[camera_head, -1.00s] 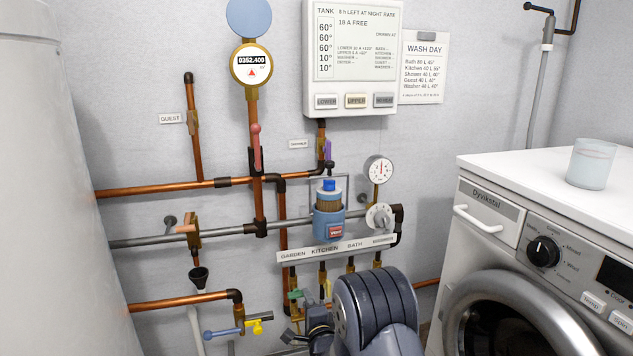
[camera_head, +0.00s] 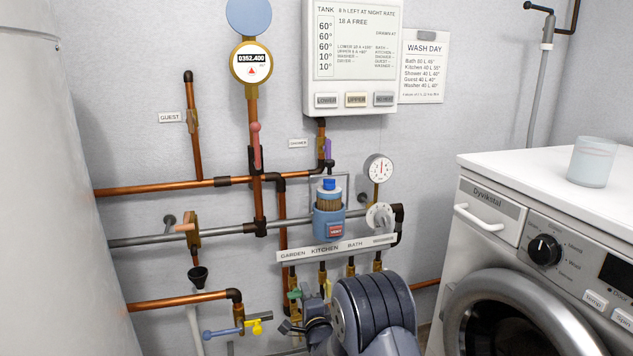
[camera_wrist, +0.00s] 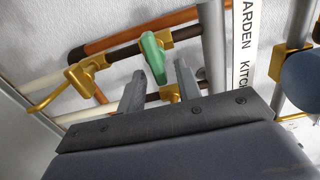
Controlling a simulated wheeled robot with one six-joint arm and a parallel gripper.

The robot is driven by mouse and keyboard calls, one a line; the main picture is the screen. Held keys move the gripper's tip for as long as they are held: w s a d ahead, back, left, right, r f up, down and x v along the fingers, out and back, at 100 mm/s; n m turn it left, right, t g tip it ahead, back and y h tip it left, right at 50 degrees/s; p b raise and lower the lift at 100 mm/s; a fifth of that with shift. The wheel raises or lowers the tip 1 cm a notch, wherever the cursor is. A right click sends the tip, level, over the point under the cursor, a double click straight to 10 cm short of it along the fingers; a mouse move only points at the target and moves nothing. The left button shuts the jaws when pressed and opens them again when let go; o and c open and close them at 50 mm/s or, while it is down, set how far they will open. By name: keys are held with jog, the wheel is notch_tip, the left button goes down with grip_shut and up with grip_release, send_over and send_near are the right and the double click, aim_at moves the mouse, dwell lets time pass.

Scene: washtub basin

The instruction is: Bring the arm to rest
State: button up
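My gripper (camera_wrist: 160,85) shows in the wrist view with its two grey fingers apart and nothing between them. A green valve handle (camera_wrist: 153,58) lies just beyond the fingertips; whether they touch it I cannot tell. In the head view my gripper (camera_head: 287,328) is low at the centre, beside the green handle (camera_head: 294,294) under the label strip reading garden, kitchen and bath (camera_head: 322,249). My grey arm reaches up from the bottom edge and hides part of the lower pipes.
Copper and grey pipes (camera_head: 160,188) cross the wall close around my gripper. A blue-handled valve (camera_head: 220,333) is to its left. A blue filter housing (camera_head: 329,222) hangs above. A washing machine (camera_head: 490,215) with a cup (camera_head: 592,162) on top stands at right; a white tank (camera_head: 40,180) fills the left.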

jog(key=p+v, duration=0.3)
jog(key=v, duration=0.7)
jog(key=b+x, duration=0.4)
jog(key=x, duration=0.7)
jog(key=shift+w+f, duration=0.1)
jog(key=shift+w, duration=0.05)
jog(key=n, duration=0.2)
jog(key=r+n, duration=0.1)
jog(key=n, duration=0.1)
jog(key=shift+a+r+n, duration=0.1)
jog(key=shift+n, duration=0.7)
jog(key=shift+a+r+n, duration=0.1)
jog(key=shift+r+n, duration=0.05)
jog(key=shift+n, duration=0.65)
